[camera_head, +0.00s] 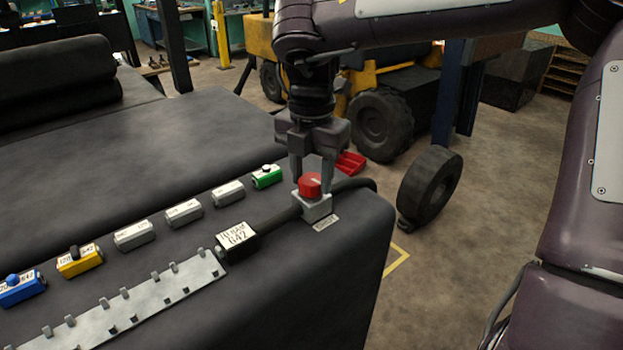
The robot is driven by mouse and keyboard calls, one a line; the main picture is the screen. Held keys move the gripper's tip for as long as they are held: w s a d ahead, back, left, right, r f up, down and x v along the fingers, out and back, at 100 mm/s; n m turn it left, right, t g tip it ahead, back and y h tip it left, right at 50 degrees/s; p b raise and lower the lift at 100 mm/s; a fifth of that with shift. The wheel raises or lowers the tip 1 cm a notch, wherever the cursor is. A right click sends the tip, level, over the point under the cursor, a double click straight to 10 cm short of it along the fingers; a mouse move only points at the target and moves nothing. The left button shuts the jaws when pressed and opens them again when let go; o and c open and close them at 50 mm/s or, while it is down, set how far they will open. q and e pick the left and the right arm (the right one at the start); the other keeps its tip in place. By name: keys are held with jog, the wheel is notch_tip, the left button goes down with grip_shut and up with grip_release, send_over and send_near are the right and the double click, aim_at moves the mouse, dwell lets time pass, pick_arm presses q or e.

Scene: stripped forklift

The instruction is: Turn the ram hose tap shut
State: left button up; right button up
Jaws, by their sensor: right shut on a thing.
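The ram hose tap has a red knob (310,184) on a small grey block (315,208) near the right end of the black padded surface. The knob's turned position is hard to read. My left gripper is out of view.
A row of small coloured and grey labelled blocks (184,213) runs left of the tap, behind a toothed metal strip (135,308). A loose tyre (430,187) stands on the floor to the right. A yellow forklift (395,80) and a red tray (350,163) are behind.

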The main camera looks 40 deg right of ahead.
aim_at(311, 179)
jog(key=shift+m+b, duration=0.35)
jog(key=shift+m, duration=0.65)
jog(key=shift+r, duration=0.1)
jog(key=o, duration=1)
notch_tip(311, 179, up, 8)
jog(key=shift+f+p, duration=0.15)
jog(key=shift+p, duration=1.1)
